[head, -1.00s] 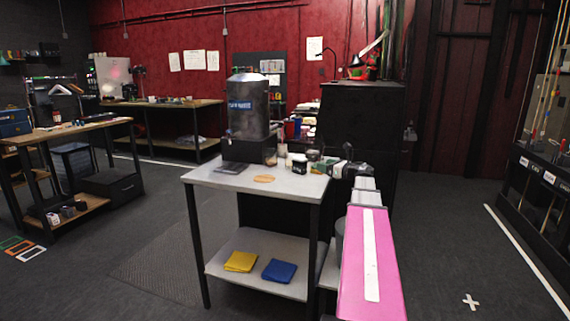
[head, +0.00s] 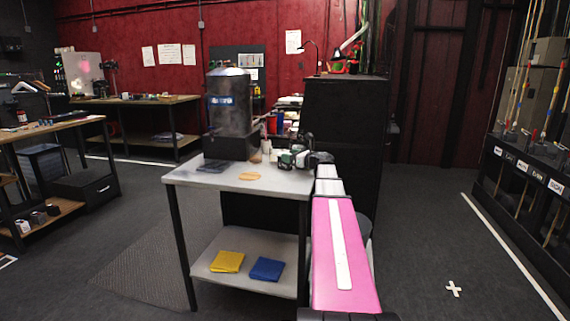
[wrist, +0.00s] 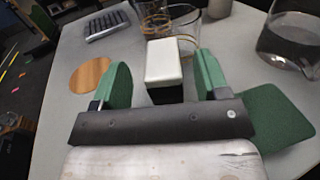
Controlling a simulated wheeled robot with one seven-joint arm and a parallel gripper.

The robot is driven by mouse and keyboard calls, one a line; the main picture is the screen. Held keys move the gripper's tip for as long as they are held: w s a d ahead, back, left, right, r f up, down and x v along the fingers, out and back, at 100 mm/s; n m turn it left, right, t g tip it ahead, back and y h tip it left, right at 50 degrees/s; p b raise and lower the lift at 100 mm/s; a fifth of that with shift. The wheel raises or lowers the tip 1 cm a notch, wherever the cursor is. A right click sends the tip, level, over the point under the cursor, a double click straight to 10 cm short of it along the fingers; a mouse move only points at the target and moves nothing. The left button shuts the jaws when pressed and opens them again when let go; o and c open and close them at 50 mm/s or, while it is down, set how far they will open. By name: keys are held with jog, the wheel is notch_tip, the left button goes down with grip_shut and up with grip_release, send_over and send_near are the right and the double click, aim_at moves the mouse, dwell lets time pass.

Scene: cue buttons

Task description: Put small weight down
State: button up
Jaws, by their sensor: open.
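A small block (wrist: 165,62) with a white top and a dark lower part stands on the grey table top in the wrist view. It may be the small weight; I cannot tell for sure. My gripper (wrist: 163,80) is open, with one green finger on each side of the block's near end. I cannot tell whether either finger touches it. In the head view my gripper (head: 298,158) is over the table's back right part and hides the block.
The table (head: 205,179) also bears a round wooden disc (wrist: 90,74), a green pad (wrist: 268,118), a drinking glass (wrist: 183,22), a glass jug (wrist: 290,42) and a dark grid (wrist: 106,25). A large metal urn (head: 229,105) stands at the back. The front table top is clear.

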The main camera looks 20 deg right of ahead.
aim_at(279, 152)
jog(key=x, duration=0.3)
jog(key=shift+w+a, duration=0.15)
jog(key=shift+w, duration=0.25)
jog(key=shift+c, duration=0.3)
grip_shut()
jog(key=shift+r, duration=0.15)
